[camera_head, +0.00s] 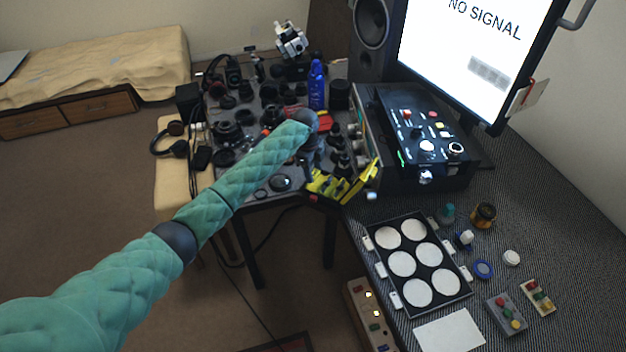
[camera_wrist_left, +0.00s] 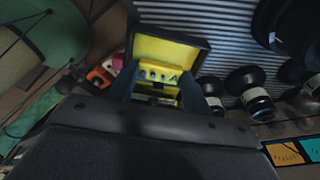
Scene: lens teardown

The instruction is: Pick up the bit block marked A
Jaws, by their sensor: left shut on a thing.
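The yellow bit block (camera_wrist_left: 160,50) sits between the fingers of my left gripper (camera_wrist_left: 168,96) in the left wrist view. Its face shows a row of small round spots and a mark that looks like an A. In the head view, my left gripper (camera_head: 330,182) is at the front edge of the cluttered far table, shut on the block. Yellow parts show around the gripper there, and I cannot cleanly separate block from gripper. My right gripper is not in view.
A black control box (camera_head: 425,135) stands just right of the gripper, below a monitor (camera_head: 470,50). Dark lens parts and a blue bottle (camera_head: 316,85) crowd the table behind. A black tray (camera_head: 443,270) with white discs lies nearer. The floor at left is open.

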